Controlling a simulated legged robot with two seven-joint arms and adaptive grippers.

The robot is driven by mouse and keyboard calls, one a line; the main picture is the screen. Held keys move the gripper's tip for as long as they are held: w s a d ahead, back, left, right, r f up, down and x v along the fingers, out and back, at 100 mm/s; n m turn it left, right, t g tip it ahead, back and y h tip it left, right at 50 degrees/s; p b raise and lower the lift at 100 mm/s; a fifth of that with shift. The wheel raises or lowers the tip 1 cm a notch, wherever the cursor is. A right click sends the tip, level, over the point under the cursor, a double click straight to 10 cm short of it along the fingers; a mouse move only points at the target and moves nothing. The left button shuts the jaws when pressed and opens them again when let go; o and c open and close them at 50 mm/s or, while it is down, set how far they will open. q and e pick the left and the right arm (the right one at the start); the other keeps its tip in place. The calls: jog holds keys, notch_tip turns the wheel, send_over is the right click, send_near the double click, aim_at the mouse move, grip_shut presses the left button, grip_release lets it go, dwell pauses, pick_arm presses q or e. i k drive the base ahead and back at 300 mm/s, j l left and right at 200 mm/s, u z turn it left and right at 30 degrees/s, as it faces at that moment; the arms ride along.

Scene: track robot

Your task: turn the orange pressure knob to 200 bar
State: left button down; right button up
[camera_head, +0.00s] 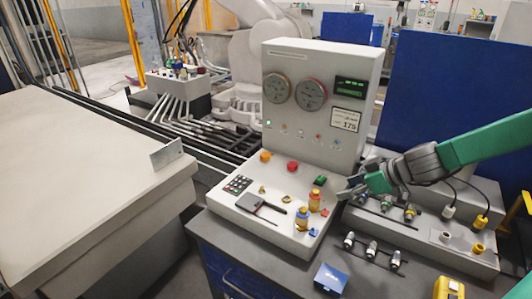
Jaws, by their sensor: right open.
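Labels are too small to read. My right gripper (346,192) is open and empty, just right of the orange-and-yellow knob and apart from it. My left gripper is out of view.
A keypad (238,184) and a flat black-handled tool (262,205) lie on the panel's left. Right of the console are connectors and a cable box (470,240). A blue box (330,278) and a yellow device (449,288) sit in front.

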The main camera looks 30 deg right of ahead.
aim_at(265, 157)
jog(key=i, duration=0.95)
